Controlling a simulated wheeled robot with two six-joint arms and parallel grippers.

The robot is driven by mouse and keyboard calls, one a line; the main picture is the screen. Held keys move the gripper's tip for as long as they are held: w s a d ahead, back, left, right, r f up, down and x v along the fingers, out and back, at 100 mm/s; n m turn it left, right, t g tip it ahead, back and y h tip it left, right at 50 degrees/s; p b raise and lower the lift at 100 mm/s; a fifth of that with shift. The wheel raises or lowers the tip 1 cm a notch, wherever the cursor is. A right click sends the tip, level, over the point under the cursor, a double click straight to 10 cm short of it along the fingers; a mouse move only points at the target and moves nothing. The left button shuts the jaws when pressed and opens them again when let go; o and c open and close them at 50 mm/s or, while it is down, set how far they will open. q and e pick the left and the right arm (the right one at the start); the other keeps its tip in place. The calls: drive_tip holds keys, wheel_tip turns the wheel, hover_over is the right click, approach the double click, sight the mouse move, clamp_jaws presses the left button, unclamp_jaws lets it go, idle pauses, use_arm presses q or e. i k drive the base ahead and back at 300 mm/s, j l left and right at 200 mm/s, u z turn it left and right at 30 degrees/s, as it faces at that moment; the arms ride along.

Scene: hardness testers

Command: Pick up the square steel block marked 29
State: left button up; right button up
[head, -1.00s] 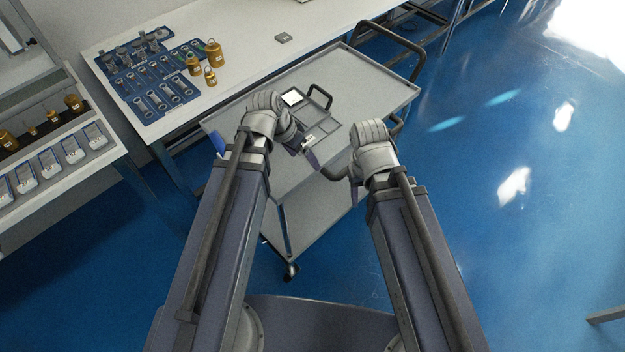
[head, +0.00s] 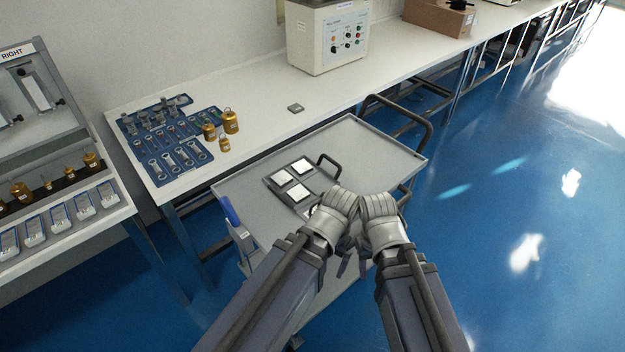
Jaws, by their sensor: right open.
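Several square pieces lie in a grey tray (head: 272,181) on the cart. Three show white tops: a far one (head: 302,166), a left one (head: 281,178) and a near one (head: 298,193). A small grey square block (head: 295,108) lies alone on the white bench. No number can be read on any of them, so I cannot tell which is marked 29. My right gripper (head: 353,263) is open over the cart's near part, right of and nearer than the tray. My left wrist (head: 330,222) covers the tray's near right corner; its fingers are hidden.
The grey cart (head: 375,150) has a raised rim and a black handle (head: 400,112). Its far right part is clear. Blue trays of tools (head: 165,140) and brass weights (head: 230,122) stand on the bench. A white tester (head: 328,38) stands behind.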

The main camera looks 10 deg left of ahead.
sight(295, 108)
drive_tip(key=z, duration=0.6)
drive_tip(key=i+z, duration=0.2)
drive_tip(key=z, duration=0.25)
drive_tip(key=i, duration=3.55)
drive_tip(key=i+l+u, duration=0.15)
drive_tip(key=i, duration=0.45)
drive_tip(key=u, duration=1.75)
drive_tip(key=i+j+u, duration=0.1)
drive_tip(key=u, duration=0.25)
drive_tip(key=i+j+u, duration=0.15)
drive_tip(key=u, duration=0.2)
drive_tip(key=j, duration=0.1)
